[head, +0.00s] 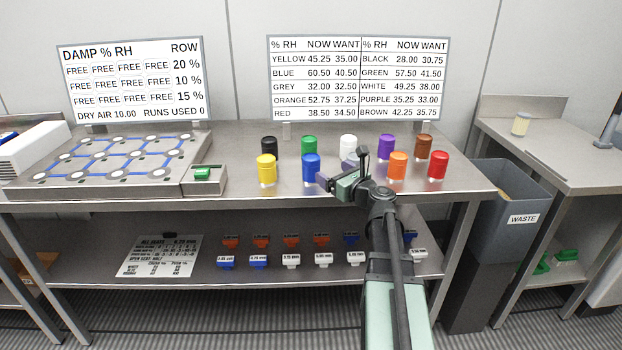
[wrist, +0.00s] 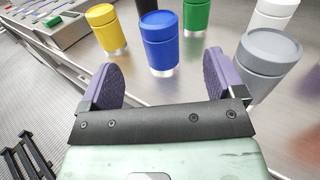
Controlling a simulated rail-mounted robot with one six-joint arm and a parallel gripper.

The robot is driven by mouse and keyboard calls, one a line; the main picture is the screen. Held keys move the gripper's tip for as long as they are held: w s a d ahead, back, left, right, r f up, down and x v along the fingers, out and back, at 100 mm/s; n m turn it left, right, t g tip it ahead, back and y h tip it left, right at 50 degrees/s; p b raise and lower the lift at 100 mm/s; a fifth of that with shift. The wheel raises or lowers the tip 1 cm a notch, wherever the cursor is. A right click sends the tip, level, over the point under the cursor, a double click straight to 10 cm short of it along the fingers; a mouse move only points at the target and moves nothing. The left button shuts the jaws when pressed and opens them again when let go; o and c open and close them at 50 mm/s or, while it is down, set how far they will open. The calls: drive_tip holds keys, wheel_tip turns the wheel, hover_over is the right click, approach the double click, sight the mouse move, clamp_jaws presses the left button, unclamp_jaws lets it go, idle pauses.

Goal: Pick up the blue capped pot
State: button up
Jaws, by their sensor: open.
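The blue capped pot (head: 311,167) stands upright on the metal bench, between the yellow pot (head: 266,168) and my gripper in the head view. In the wrist view the blue pot (wrist: 159,42) stands ahead of my gripper (wrist: 160,78), roughly in line with the gap between its two purple fingers. The fingers are open and empty, and the pot is beyond their tips, apart from them. In the head view my gripper (head: 341,172) is to the right of the blue pot, and it partly hides the grey pot. The grey pot (wrist: 266,62) is close to the right finger in the wrist view.
Black (head: 269,146), green (head: 309,145) and white (head: 348,144) pots stand behind. Purple (head: 385,146), brown (head: 424,146), orange (head: 397,165) and red (head: 438,164) pots stand to the right. A plate with round spots (head: 60,180) is left. A waste bin (head: 515,200) stands beyond the right end.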

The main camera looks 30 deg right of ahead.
sight(317, 162)
drive_tip(key=shift+m, duration=0.3)
drive_tip(key=w, duration=0.3)
drive_tip(key=w+a, duration=0.1)
drive_tip(key=w, duration=0.7)
drive_tip(key=shift+a, duration=0.25)
drive_tip(key=shift+s, duration=0.15)
drive_tip(key=c, duration=1.1)
drive_tip(key=shift+r, duration=0.1)
wheel_tip(317, 162, up, 20)
drive_tip(key=p, duration=2)
